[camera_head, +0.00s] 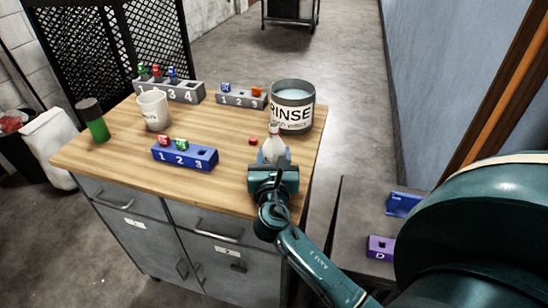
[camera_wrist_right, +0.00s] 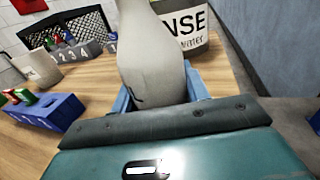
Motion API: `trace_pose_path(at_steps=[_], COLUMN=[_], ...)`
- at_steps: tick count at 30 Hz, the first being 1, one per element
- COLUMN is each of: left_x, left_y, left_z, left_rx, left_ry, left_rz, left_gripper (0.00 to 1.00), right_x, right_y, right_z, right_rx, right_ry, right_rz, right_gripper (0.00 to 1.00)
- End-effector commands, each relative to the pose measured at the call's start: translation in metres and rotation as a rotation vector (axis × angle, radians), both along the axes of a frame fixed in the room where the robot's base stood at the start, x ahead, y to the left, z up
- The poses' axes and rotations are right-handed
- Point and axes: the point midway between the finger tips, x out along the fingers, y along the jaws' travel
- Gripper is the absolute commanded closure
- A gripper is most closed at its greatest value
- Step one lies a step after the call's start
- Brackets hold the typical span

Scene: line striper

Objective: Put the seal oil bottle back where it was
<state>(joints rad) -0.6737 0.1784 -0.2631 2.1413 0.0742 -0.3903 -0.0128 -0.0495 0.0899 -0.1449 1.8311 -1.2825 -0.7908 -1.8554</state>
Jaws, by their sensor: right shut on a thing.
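A pale grey bottle with a narrow neck (camera_head: 272,146) stands near the front right of the wooden table. No label on it can be read, so I cannot tell for certain that it is the seal oil bottle. My right gripper (camera_head: 273,157) is shut on its lower part. In the right wrist view the bottle (camera_wrist_right: 152,60) is upright between the blue fingers of my right gripper (camera_wrist_right: 160,95). Its base is hidden, so I cannot tell whether it touches the table. My left gripper is not in view.
The RINSE can (camera_head: 293,108) stands just behind the bottle. A small red piece (camera_head: 253,141) lies left of it.

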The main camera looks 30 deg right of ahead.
Motion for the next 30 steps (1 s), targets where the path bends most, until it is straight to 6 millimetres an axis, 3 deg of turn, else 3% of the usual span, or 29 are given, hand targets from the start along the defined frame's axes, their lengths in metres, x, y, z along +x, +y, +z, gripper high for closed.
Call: trace_pose_path(at_steps=[8, 9, 16, 30], left_x=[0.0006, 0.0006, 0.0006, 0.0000], left_y=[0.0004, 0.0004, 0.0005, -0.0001], left_z=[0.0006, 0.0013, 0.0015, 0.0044], left_rx=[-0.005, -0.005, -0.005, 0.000], left_ry=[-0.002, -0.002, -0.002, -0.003], left_rz=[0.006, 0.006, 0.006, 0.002], left_gripper=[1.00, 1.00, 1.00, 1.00], right_x=[0.0001, 0.0000, 0.0000, 0.0010], right_y=[0.0002, 0.0002, 0.0001, -0.0025], right_z=[-0.0016, -0.0014, -0.0011, 0.0018], right_rx=[-0.001, 0.000, 0.000, 0.000], right_ry=[-0.001, 0.000, 0.000, 0.000], right_rz=[0.001, 0.001, 0.001, 0.002], right_gripper=[0.82, 0.52, 0.33, 0.33])
